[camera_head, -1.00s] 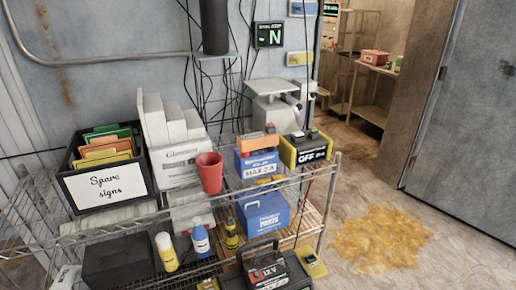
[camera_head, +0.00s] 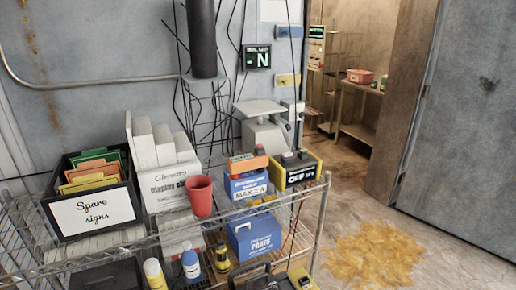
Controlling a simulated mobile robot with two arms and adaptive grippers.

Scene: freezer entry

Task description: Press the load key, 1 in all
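No key marked "load" is readable in the head view. A yellow and black box (camera_head: 298,172) lettered "OFF" and "12V" stands at the right end of the wire rack's top shelf, with small dark parts on its top. Left of it an orange device (camera_head: 247,164) with a red piece beside it rests on a blue and white box (camera_head: 248,187) marked "MAX 2 A". Neither of my grippers is in view.
The wire rack (camera_head: 322,215) also bears a red cup (camera_head: 200,196), a black "Spare signs" bin (camera_head: 93,209), bottles and a blue parts box (camera_head: 255,235). A grey scale-like device (camera_head: 262,125) stands behind. A yellow patch (camera_head: 375,255) covers floor at right, near a grey door (camera_head: 465,130).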

